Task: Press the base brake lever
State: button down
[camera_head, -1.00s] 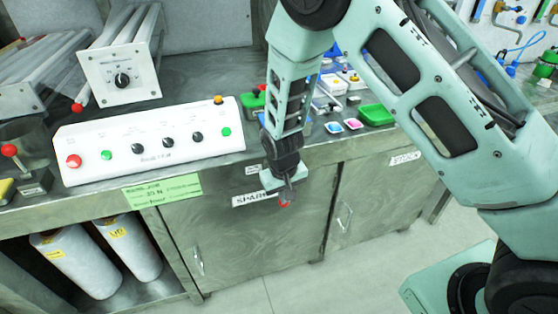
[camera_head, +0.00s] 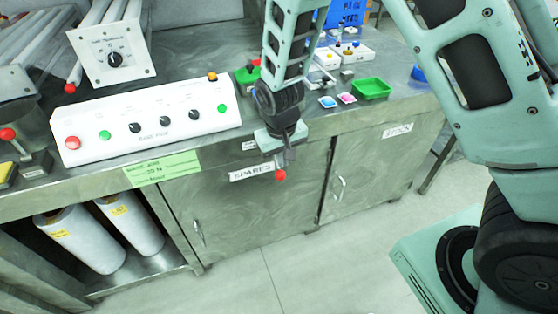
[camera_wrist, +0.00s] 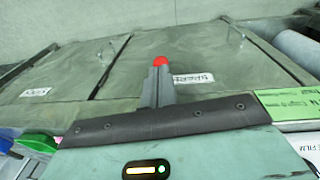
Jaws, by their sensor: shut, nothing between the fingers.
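A lever with a red ball knob (camera_head: 8,133) stands at the far left of the bench on a small dark base; I cannot read a label naming it as the brake lever. My gripper (camera_head: 282,168) is shut and points down in front of the bench edge, near the SPARES cupboard door, well to the right of that lever. A red ball (camera_head: 281,175) shows right at the fingertips. In the wrist view the closed fingers (camera_wrist: 159,82) end at this red ball (camera_wrist: 160,62); I cannot tell what it is fixed to.
A white control panel (camera_head: 150,146) with knobs and buttons lies on the bench between lever and gripper. A green label (camera_head: 162,168) hangs at the bench edge. A green tray (camera_head: 371,88) and small parts lie right. Floor in front is clear.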

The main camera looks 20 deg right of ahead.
jog(key=shift+s+a+r, duration=0.15)
jog(key=shift+s+r, duration=1.35)
jog(key=shift+r, duration=0.2)
jog(key=s+a+r+n, duration=0.2)
jog(key=s+r, duration=0.4)
jog(key=s, duration=0.4)
jog(key=s+a+r+n+g+y, duration=0.1)
jog(key=s+a+r+n, duration=0.2)
jog(key=s+r, duration=0.4)
jog(key=s+n, duration=0.1)
jog(key=s, duration=0.3)
jog(key=shift+s+r+n+y, duration=0.3)
jog(key=shift+n, duration=0.1)
jog(key=shift+a, duration=0.1)
